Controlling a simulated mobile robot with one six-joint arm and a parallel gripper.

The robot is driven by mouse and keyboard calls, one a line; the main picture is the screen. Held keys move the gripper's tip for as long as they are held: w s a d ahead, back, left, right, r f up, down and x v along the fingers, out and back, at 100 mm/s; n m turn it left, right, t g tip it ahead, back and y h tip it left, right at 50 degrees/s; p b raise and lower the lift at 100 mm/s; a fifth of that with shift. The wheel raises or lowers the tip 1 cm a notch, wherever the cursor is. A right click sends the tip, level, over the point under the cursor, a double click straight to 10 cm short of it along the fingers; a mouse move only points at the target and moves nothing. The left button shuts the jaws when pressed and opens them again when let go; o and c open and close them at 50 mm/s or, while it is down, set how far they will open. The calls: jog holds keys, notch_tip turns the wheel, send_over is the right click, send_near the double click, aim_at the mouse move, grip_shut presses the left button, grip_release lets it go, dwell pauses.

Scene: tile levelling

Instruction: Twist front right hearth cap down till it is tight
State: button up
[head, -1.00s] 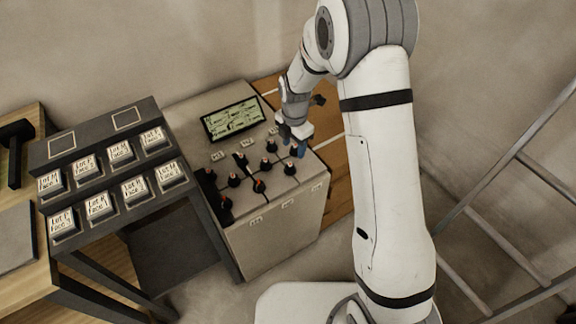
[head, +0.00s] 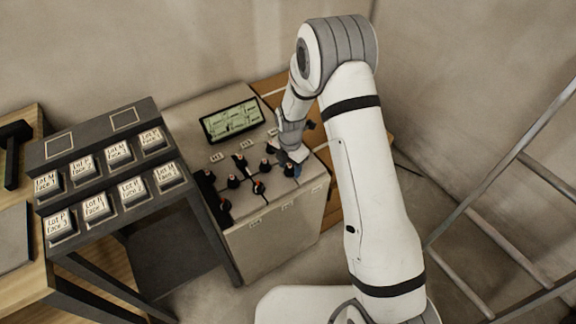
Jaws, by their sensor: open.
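Small dark caps with orange-red marks stand in rows on top of the pale hearth block (head: 270,235). The front right cap (head: 288,171) is at the right end of the front row, partly hidden by my gripper. The cap's seating is too small to see. Other caps in the front row are a middle one (head: 258,187) and a left one (head: 225,204).
A tilted green display (head: 231,121) stands at the back of the block. A dark rack (head: 92,128) with several labelled tiles is at left. A ladder-like metal frame (head: 500,160) leans at right. Floor between is clear.

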jog(key=shift+c, duration=0.2)
jog(key=c, duration=0.9)
jog(key=shift+a, duration=0.15)
jog(key=shift+c, duration=0.2)
